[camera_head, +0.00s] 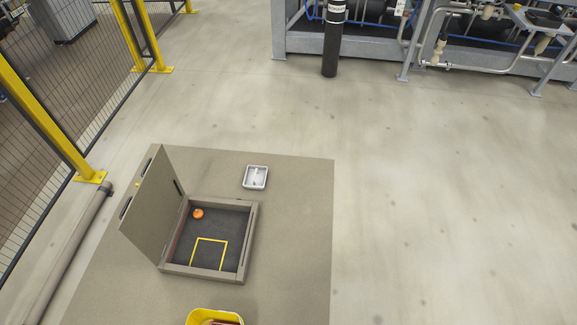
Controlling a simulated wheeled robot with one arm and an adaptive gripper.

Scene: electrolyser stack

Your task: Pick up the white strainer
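A small white, shallow, rectangular piece (255,178) with a raised rim and something light in its middle lies on the beige platform behind the open box. It is the only thing that looks like the white strainer, but it is too small to be sure. Nothing touches it. My gripper is not in the picture.
An open shallow box (252,230) holds an orange round item (198,213) and a yellow square outline; its lid (152,205) stands up on the left. A yellow container (196,316) is cut off below. Yellow-posted fencing (50,125) stands left. The floor (440,200) right is clear.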

